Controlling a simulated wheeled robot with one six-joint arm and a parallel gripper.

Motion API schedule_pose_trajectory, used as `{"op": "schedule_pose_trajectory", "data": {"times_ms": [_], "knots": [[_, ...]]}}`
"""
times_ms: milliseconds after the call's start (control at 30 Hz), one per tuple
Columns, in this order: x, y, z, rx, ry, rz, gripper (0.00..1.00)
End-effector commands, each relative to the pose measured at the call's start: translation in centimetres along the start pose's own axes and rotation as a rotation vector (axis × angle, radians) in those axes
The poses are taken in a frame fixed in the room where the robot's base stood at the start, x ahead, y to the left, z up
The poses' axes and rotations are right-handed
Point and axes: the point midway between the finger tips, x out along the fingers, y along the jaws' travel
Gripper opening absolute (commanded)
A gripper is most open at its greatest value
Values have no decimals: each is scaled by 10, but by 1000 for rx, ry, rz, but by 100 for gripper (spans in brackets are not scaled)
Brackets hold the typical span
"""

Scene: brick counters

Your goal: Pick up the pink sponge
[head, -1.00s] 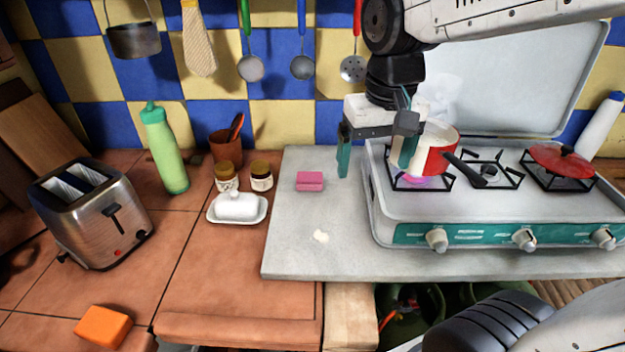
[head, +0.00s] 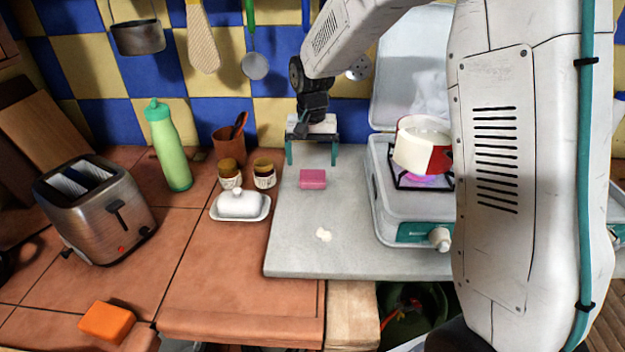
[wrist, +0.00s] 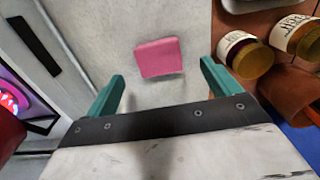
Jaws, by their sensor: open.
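The pink sponge (head: 312,179) lies flat on the grey slab (head: 300,240), near its back left part. My gripper (head: 312,162) is open, with its two teal fingers pointing down above and behind the sponge in the head view. In the wrist view the sponge (wrist: 158,57) sits ahead of the gap between the open fingers (wrist: 163,85). Nothing is between the fingers, and they do not touch the sponge.
Two small jars (head: 264,174) and a white butter dish (head: 240,205) stand left of the slab. A stove (head: 400,220) with a red and white pot (head: 420,145) on a glowing burner is to the right. An orange sponge (head: 107,322) lies front left. The slab's front is mostly clear.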

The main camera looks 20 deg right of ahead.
Motion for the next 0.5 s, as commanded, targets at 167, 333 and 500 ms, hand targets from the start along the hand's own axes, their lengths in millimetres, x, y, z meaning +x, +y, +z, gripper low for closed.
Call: {"op": "schedule_pose_trajectory", "data": {"times_ms": [167, 333, 500], "knots": [[22, 1, 1, -1, -2, 1, 89], [48, 2, 2, -1, -3, 1, 89], [60, 2, 2, -1, 0, 0, 89]]}}
